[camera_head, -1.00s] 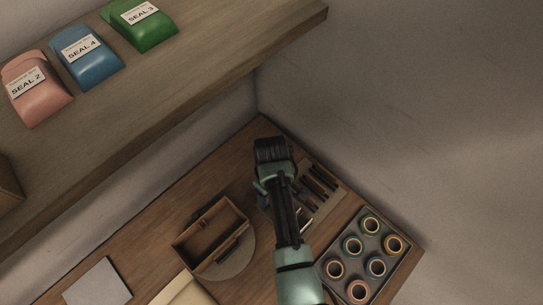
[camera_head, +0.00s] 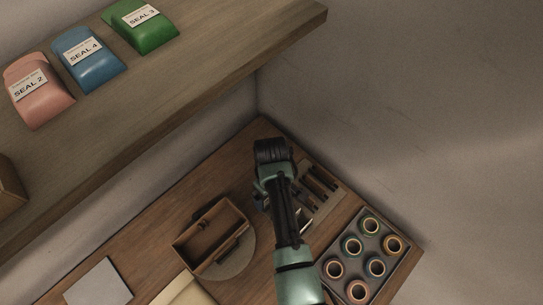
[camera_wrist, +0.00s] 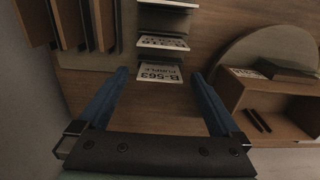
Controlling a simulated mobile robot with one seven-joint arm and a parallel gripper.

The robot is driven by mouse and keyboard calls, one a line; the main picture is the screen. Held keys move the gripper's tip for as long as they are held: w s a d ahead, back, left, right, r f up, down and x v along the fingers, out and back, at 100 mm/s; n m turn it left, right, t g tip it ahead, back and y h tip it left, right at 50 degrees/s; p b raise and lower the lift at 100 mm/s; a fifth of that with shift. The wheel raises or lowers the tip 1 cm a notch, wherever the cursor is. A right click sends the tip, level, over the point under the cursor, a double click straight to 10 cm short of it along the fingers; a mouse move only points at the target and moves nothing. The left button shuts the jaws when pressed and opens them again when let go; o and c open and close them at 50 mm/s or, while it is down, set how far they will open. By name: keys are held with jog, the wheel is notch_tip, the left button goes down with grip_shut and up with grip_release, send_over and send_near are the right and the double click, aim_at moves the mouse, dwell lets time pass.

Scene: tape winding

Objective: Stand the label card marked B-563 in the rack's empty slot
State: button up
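The white label card marked B-563 (camera_wrist: 160,75) shows in the wrist view, nearest in a row of pale cards, its print upside down. My gripper (camera_wrist: 160,74) is open, with one blue finger on each side of the card and a visible gap to both. I cannot tell whether the fingertips are level with it. Dark upright pieces (camera_wrist: 83,25) stand at the upper left of the wrist view. In the head view the rack (camera_head: 322,187) lies right of my arm, partly hidden by it. Which slot is empty I cannot tell.
An open wooden box (camera_head: 212,235) stands on a round grey disc (camera_head: 246,262) left of my arm. A tray (camera_head: 388,280) of several tape rolls is at the right. A shelf (camera_head: 200,75) with coloured packs overhangs the back left; a wall closes the right.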

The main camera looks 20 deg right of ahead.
jog(key=shift+r, duration=0.1)
notch_tip(320, 180, up, 13)
jog(key=b, duration=0.1)
dwell(0.4)
dwell(0.5)
